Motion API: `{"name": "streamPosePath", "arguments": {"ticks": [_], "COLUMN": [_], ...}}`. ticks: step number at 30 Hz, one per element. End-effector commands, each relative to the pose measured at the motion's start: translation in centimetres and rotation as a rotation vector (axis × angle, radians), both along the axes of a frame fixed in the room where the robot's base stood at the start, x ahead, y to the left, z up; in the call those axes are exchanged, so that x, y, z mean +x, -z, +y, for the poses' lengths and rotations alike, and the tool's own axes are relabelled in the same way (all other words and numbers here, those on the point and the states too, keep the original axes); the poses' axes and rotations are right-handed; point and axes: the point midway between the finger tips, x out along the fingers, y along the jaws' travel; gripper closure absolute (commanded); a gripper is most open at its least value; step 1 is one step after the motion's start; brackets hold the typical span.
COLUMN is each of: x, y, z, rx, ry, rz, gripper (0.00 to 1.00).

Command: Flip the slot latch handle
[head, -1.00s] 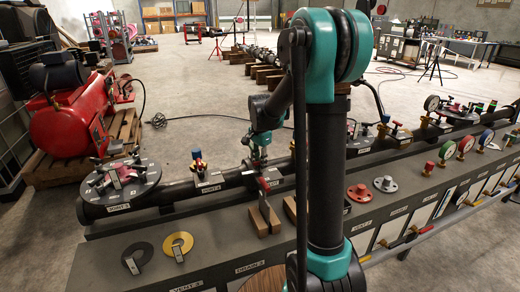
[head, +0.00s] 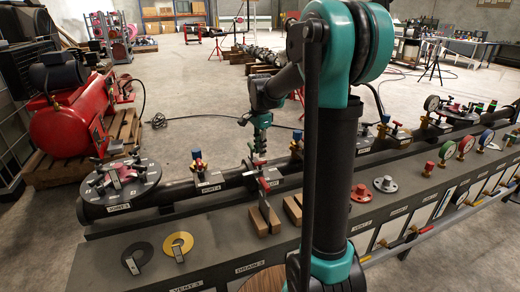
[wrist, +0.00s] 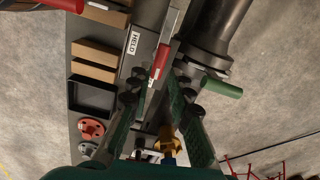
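A latch with a red handle grip (wrist: 160,62) on a bright metal bar (wrist: 172,22) shows in the wrist view, beside a plate labelled HELD (wrist: 133,43). The red grip lies between and just beyond the fingertips in the wrist view. I cannot tell whether either finger touches it. A green cylinder (wrist: 222,88) sticks out close to the right fingertip.
A thick dark pipe (wrist: 222,25) runs along the bench beside the latch. Wooden blocks (wrist: 96,60) and a black open box (wrist: 92,97) lie left of it. A yellow fitting (wrist: 168,138) shows between the fingers. Red and grey flanged parts (head: 360,193) sit on the bench.

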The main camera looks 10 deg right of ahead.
Motion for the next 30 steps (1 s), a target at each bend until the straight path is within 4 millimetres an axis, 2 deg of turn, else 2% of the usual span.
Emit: {"name": "streamPosePath", "arguments": {"ticks": [8,11,14,21,24,27,30], "x": [0.0,-0.1,-0.5,-2.4,-3.2,-3.6,-3.6], "y": [-0.1,-0.5,-2.4,-9.4,-11.4,-12.4,-12.4], "z": [0.0,-0.1,-0.3,-1.0,-1.2,-1.3,-1.4], "rx": [0.0,0.002,0.009,0.039,0.048,0.054,0.056], "ry": [0.0,0.002,0.012,0.054,0.068,0.075,0.078], "rz": [0.0,-0.006,-0.03,-0.134,-0.165,-0.183,-0.19], "gripper": [0.79,0.67,0.64,0.64,0.64,0.64,0.64]}}
